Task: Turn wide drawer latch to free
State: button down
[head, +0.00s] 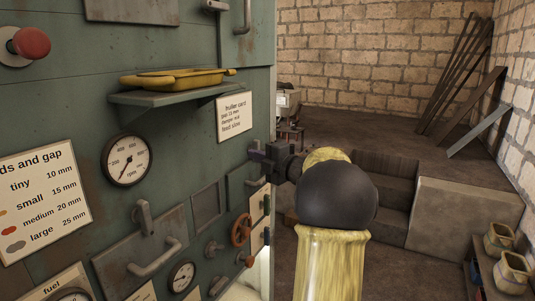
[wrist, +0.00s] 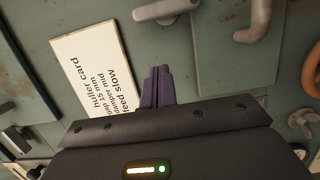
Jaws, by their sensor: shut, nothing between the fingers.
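Two latches show, and I cannot tell for sure which one is the wide drawer's. In the head view, a grey latch (head: 142,216) stands roughly upright above a broad metal drawer front (head: 112,267) with a bar handle (head: 155,258). In the wrist view, another grey latch (wrist: 165,11) lies at the top edge beside a plate with a curved handle (wrist: 254,22). My gripper (head: 256,152) is by the panel's right end, below the huller card. In the wrist view its fingers (wrist: 159,73) are together and empty, apart from the nearby latch.
The huller card (head: 236,117) hangs under a shelf (head: 172,96) holding a yellow tool (head: 172,79). Open floor and a stone block (head: 461,215) lie to the right.

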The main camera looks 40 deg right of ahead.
jog(key=w+p, duration=0.1)
jog(key=w, duration=0.2)
jog(key=shift+r, duration=0.2)
jog(key=d+p, duration=0.1)
jog(key=w+d+p, duration=0.1)
jog(key=d, duration=0.1)
jog(key=shift+w+d+f, duration=0.1)
jog(key=shift+d+f, duration=0.05)
jog(key=shift+f, duration=0.05)
jog(key=shift+p, duration=0.3)
